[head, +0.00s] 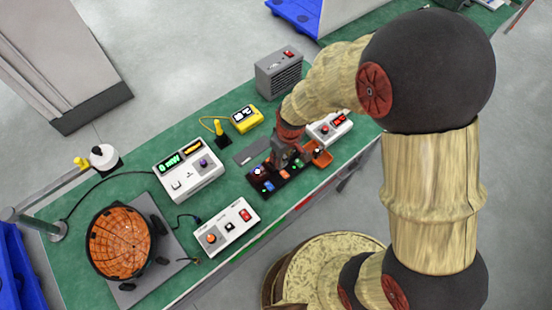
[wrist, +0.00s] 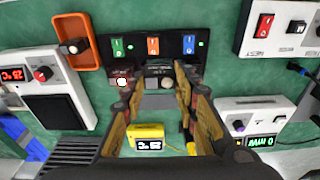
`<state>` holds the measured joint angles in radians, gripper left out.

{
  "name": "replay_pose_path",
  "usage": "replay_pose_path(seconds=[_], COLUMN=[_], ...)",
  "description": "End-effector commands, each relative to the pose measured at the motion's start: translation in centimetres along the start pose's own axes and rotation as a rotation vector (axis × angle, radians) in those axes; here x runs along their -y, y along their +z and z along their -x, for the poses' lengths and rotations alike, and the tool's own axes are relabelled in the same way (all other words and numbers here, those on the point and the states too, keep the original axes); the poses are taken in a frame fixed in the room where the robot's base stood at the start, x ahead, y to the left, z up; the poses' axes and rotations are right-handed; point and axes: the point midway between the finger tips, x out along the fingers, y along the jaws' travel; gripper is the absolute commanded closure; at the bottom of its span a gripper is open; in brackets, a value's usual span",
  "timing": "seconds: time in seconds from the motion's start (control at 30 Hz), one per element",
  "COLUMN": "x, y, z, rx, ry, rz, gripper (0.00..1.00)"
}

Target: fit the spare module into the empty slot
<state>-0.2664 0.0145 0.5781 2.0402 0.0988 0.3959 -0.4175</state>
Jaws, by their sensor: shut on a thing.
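A black rack (head: 268,186) lies on the green bench in the head view. In the wrist view its panel (wrist: 125,62) carries green, orange and blue switches across the top. My gripper (head: 288,153) is over the rack and hides part of it. In the wrist view my gripper (wrist: 157,84) is shut on a small grey module with a dark label and a round knob, taken as the spare module (wrist: 158,82). It is at the rack's lower edge; I cannot tell whether it is in a slot. A module with a lit red-white knob (wrist: 121,80) sits to its left. The empty slot is not clearly visible.
An orange tray (wrist: 89,58) beside the rack holds a small dark piece with a knob. White instruments (head: 187,179) (head: 226,229), a yellow meter (head: 246,119) and a grey vented box (head: 279,76) stand around. A dark grey plate (head: 250,152) lies near the rack.

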Motion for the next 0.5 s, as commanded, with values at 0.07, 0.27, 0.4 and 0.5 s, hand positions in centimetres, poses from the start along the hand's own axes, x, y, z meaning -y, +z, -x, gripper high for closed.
replay_pose_path(seconds=[0.07,0.27,0.4,0.5], x=[-0.3,-0.9,-1.2,-1.2], y=[-1.1,-3.1,-3.9,-4.1], z=[-1.6,-4.9,-5.9,-6.3], rx=[0.003,0.002,0.001,0.001], ry=[-0.001,-0.001,0.0,0.0], rz=[0.0,-0.001,-0.001,-0.001], gripper=[0.96,0.96,0.96,0.96])
